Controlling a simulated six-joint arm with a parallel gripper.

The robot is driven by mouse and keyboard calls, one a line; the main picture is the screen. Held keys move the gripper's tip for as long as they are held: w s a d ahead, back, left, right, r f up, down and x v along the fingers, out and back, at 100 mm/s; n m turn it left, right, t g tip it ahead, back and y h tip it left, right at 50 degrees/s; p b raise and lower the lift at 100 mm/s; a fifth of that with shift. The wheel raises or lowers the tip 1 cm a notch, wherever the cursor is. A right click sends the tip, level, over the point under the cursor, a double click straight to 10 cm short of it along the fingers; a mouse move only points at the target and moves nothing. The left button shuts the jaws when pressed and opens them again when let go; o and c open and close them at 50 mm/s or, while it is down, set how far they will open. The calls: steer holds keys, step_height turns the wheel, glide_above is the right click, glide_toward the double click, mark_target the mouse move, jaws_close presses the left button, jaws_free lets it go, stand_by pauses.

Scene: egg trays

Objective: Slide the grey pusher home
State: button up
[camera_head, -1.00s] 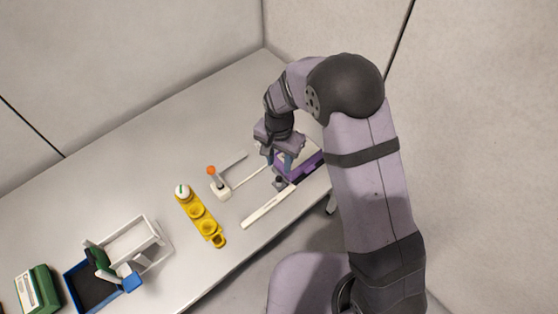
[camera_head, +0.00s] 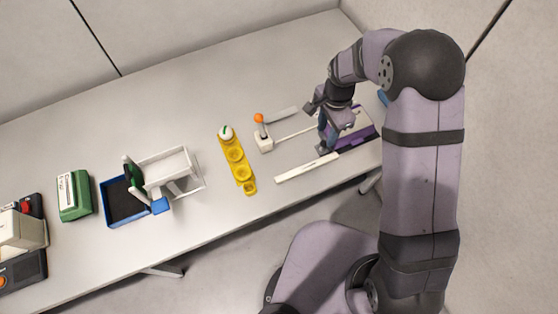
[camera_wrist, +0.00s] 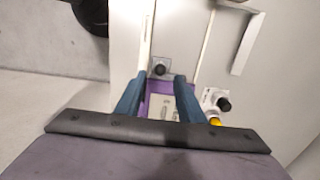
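The grey pusher (camera_wrist: 160,69), a small grey block with a dark round knob, shows in the wrist view beside the long white rail, just beyond my fingertips. My gripper (camera_wrist: 160,78) points down with its two blue fingers apart and nothing visibly held between them. In the head view my gripper (camera_head: 326,136) is over the left end of the purple tray (camera_head: 358,140) and largely hides the pusher. The purple tray also shows between the fingers in the wrist view (camera_wrist: 152,88). The white front rail (camera_head: 306,168) runs left from there. Contact between fingers and pusher cannot be told.
A white block with an orange-knobbed lever (camera_head: 264,143) stands left of my gripper. Further left are a yellow cup strip (camera_head: 241,174) with a white ball-like piece, a white frame (camera_head: 192,160), a blue tray (camera_head: 120,219) and a green box (camera_head: 74,196). The back of the table is clear.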

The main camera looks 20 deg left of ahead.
mark_target(323, 142)
steer(key=shift+f+b, duration=2.1)
steer(key=shift+f, duration=1)
steer(key=shift+f, duration=0.35)
steer(key=c, duration=0.8)
steer(key=shift+c, duration=0.2)
steer(key=shift+s+a, duration=0.1)
steer(key=shift+s+a+p, duration=0.45)
steer(key=shift+s+a, duration=5.05)
steer(key=shift+a, duration=0.1)
steer(key=o, duration=0.8)
steer(key=shift+o, duration=0.2)
